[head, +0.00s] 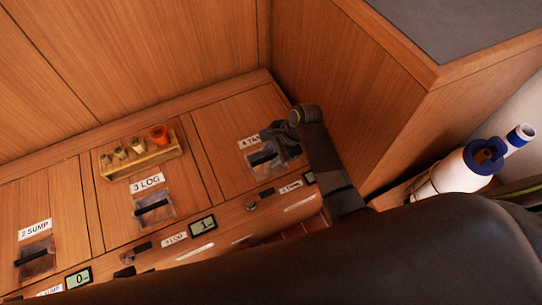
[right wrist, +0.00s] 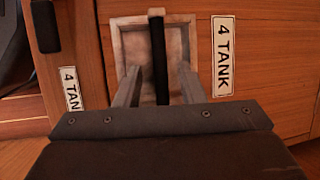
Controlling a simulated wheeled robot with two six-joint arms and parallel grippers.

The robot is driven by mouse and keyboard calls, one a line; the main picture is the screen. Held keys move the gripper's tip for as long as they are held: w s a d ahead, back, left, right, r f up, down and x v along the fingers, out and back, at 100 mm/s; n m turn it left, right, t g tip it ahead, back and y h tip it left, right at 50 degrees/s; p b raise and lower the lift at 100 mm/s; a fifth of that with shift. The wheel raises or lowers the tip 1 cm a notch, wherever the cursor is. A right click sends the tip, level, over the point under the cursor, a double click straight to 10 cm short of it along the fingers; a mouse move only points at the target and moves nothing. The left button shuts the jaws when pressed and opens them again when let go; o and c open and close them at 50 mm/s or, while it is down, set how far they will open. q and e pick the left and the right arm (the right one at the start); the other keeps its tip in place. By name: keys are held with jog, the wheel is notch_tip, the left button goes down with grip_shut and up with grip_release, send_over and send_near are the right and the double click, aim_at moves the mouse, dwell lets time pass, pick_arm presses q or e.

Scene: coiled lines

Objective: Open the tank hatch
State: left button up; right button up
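The tank hatch (head: 232,118) is a flat wooden panel in the bench top, closed, at the right end of the row. Its "4 TANK" label (right wrist: 223,55) is clear in the right wrist view. A black pull bar (right wrist: 158,60) crosses a pale recessed cup (right wrist: 124,42) in the hatch. My right gripper (head: 284,143) is at this cup in the head view, partly covering it and the label. In the right wrist view its fingers (right wrist: 157,86) are apart, one on each side of the bar, with visible gaps. My left gripper is not in view.
Beside it are the "3 LOG" hatch (head: 115,208) and "2 SUMP" hatch (head: 55,200). A wooden rack (head: 140,158) of plugs stands on the log hatch. A tall wooden cabinet (head: 335,85) rises just behind my right arm. A white and blue container (head: 455,178) is at right.

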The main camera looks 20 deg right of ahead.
jog(key=shift+a+f, duration=0.15)
jog(key=shift+f, duration=0.1)
grip_shut()
dwell(0.3)
jog(key=shift+r+p, duration=0.2)
jog(key=shift+p, duration=0.1)
